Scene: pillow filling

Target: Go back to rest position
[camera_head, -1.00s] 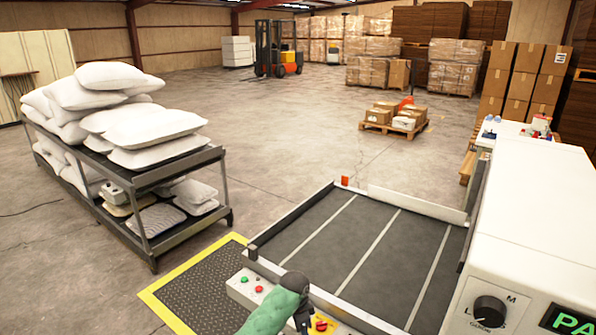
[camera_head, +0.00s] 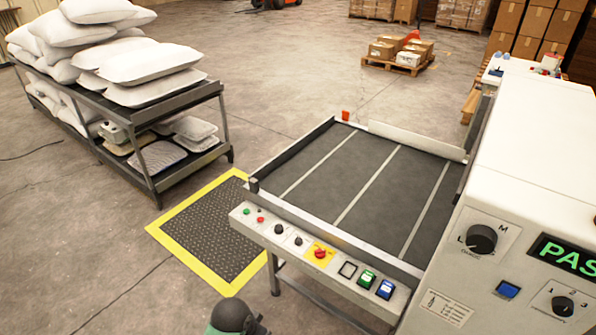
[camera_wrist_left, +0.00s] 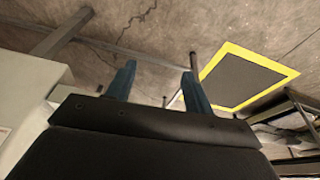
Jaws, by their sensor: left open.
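My left gripper (camera_wrist_left: 158,68) shows in the left wrist view with its two bluish fingers apart and nothing between them. It hangs over concrete floor, with the yellow-edged mat to the right in that view. In the head view only a rounded green and black part of my arm (camera_head: 230,318) shows at the bottom edge, and no fingers show there. My right gripper is in neither view.
The conveyor (camera_head: 370,190) and its control panel (camera_head: 320,255) stand ahead, with the white machine (camera_head: 530,150) on the right. A yellow-edged mat (camera_head: 212,222) lies left of the conveyor. A rack (camera_head: 190,100) with white pillows (camera_head: 152,63) stands at left. Floor at lower left is clear.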

